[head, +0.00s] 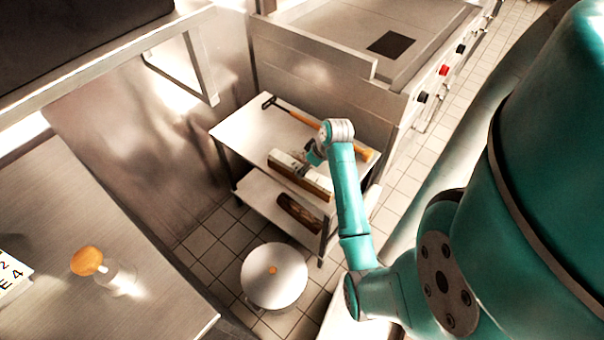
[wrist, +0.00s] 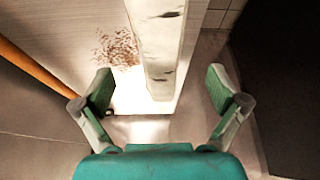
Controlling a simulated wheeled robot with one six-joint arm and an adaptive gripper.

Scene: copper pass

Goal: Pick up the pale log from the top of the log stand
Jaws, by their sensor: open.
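The pale log (head: 318,183) lies on the steel top of the log stand (head: 245,130), under my gripper, which hides part of it. In the wrist view the log (wrist: 158,40) is whitish with dark marks and runs from the top edge down to between the fingers. My gripper (head: 312,157) is at the log in the head view. In the wrist view my gripper (wrist: 160,88) is open, with a finger on each side of the log's near end and gaps on both sides. I cannot tell the height left between fingertips and log.
A long tool with an orange handle (wrist: 38,68) lies beside the log on the stand top. Brown crumbs (wrist: 118,47) lie near the log. A darker log (head: 298,212) is on the lower shelf. A round metal lid (head: 273,277) stands in front; a steel range (head: 335,85) is behind.

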